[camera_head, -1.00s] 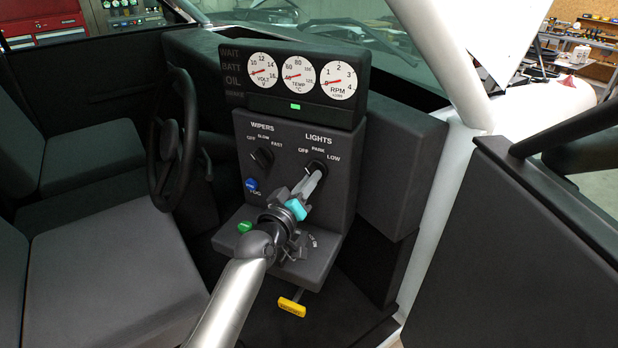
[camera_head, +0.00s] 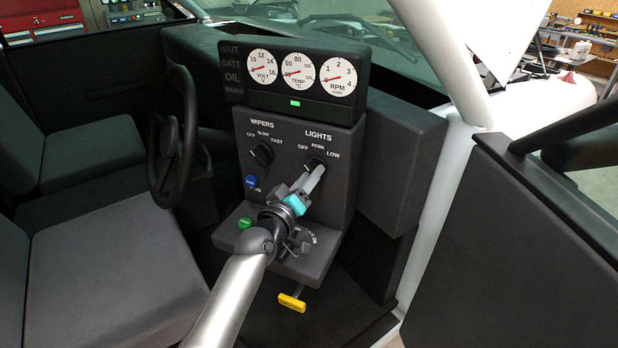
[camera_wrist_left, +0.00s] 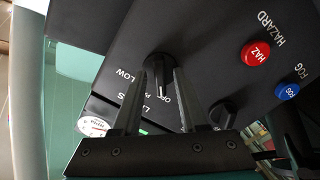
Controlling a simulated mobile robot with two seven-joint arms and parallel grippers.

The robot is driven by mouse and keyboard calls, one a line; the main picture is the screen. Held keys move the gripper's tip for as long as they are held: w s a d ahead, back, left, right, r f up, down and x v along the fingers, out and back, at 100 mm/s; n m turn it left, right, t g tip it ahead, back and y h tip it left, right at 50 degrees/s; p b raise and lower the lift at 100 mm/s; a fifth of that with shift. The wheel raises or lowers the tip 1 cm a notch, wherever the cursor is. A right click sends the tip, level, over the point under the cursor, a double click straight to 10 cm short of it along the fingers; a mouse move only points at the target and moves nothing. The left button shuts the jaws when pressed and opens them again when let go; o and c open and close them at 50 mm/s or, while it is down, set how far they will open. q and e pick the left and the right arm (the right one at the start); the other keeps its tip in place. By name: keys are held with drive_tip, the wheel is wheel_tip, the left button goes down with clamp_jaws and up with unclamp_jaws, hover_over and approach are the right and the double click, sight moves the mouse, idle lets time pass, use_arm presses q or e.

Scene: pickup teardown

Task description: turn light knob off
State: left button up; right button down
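The black light knob (camera_wrist_left: 159,72) sits on the dark panel under the LIGHTS label, with OFF, PARK and LOW around it. In the left wrist view its bar points toward the OFF and PARK lettering; I cannot tell exactly which mark it meets. My left gripper (camera_wrist_left: 160,75) is at the knob, one finger on each side, with gaps showing beside the bar, so it looks open around it. In the head view the left gripper's pale fingers (camera_head: 311,180) reach the knob and mostly hide it. My right gripper is out of view.
The wipers knob (camera_head: 262,154) is left of the lights. A blue fog button (camera_head: 251,182), a green button (camera_head: 245,222) and a yellow handle (camera_head: 291,302) are nearby. A red hazard button (camera_wrist_left: 255,53) shows in the wrist view. The steering wheel (camera_head: 174,135) stands at left.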

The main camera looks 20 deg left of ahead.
use_arm(q)
drive_tip(key=shift+s, duration=0.15)
drive_tip(key=s, duration=0.5)
drive_tip(key=s+a, duration=0.1)
drive_tip(key=s, duration=0.4)
drive_tip(key=s+a, duration=0.1)
drive_tip(key=s, duration=0.4)
drive_tip(key=shift+b, duration=0.4)
